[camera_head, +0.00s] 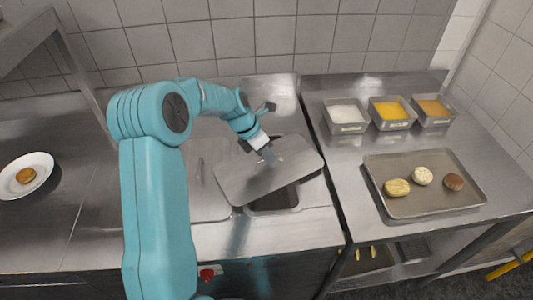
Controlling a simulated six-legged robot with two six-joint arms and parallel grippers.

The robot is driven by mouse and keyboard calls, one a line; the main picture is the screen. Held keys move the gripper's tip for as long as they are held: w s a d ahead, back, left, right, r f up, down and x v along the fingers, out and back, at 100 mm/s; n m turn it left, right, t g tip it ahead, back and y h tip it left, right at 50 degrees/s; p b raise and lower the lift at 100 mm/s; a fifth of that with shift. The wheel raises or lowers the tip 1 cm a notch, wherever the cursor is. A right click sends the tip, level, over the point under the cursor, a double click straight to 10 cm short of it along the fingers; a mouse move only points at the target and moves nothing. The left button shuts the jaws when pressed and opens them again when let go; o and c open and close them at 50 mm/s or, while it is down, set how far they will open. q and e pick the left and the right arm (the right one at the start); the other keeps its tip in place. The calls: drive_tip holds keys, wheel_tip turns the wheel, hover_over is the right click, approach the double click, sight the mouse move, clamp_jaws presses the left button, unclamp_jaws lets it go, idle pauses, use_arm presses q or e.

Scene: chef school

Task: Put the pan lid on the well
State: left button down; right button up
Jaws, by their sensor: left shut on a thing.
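The pan lid (240,181) is a flat, grey metal rectangular plate with rounded corners. My left gripper (266,148) is shut on it from above, near its middle. The well (272,203) is a dark rectangular opening in the steel counter. The lid lies skewed over the well, turned relative to its edges, and hides most of it. The well's near part shows below the lid's lower edge. I cannot tell whether the lid touches the rim. My right gripper is not in view.
A tray (468,201) with several buns sits on the right table. Three small metal containers (346,128) of white, yellow and orange contents stand behind it. A white plate (43,168) with a bun is at far left. A tiled wall closes the back.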

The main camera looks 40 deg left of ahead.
use_arm(q)
drive_tip(key=shift+s, duration=0.1)
drive_tip(key=shift+s+a, duration=0.1)
drive_tip(key=shift+s, duration=0.05)
drive_tip(key=shift+w+f, duration=0.1)
drive_tip(key=shift+w, duration=0.1)
drive_tip(key=shift+s, duration=0.1)
drive_tip(key=shift+f, duration=0.1)
drive_tip(key=c, duration=1.1)
unclamp_jaws()
drive_tip(key=b+v, duration=0.1)
drive_tip(key=v, duration=1.5)
